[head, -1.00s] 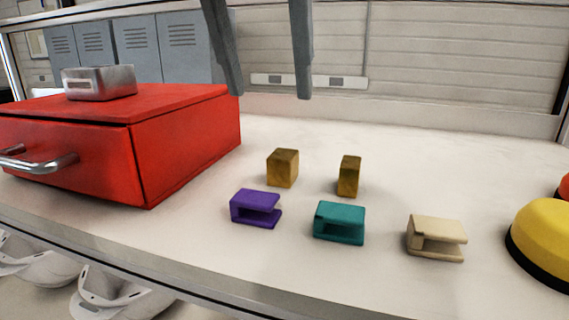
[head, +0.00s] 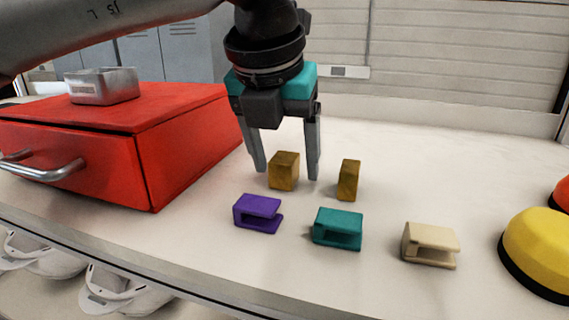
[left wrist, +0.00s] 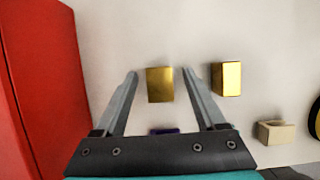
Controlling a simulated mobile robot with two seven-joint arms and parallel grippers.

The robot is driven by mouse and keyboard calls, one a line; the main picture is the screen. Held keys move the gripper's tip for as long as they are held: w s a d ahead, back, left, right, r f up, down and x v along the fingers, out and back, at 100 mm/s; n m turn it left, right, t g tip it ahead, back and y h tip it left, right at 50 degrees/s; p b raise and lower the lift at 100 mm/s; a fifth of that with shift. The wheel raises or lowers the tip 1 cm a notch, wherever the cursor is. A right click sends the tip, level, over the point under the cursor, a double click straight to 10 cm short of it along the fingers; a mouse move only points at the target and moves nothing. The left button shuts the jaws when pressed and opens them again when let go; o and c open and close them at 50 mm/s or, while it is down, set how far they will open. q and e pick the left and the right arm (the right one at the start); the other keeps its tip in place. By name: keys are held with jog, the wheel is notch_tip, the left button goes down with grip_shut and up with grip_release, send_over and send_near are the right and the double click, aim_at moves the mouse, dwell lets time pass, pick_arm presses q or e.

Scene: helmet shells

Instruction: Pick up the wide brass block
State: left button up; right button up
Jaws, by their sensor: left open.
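The wide brass block (head: 284,171) stands on the white table in the head view, to the left of a narrower brass block (head: 348,181). My left gripper (head: 287,174) is open, its two fingers pointing down on either side of the wide block in this view. In the left wrist view the wide block (left wrist: 160,84) lies between the lines of the open fingertips (left wrist: 159,71), with a gap on each side. The narrow block (left wrist: 227,78) is right of the right finger there. I see no contact with either block. My right gripper is not in view.
A red drawer box (head: 185,145) with a metal tray (head: 102,86) on top stands at left. Purple (head: 257,213), teal (head: 337,229) and beige (head: 430,245) clips lie in front of the blocks. A yellow dome (head: 538,250) is at right. The table behind the narrow block is clear.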

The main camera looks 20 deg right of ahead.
pick_arm(q)
grip_shut()
dwell(0.5)
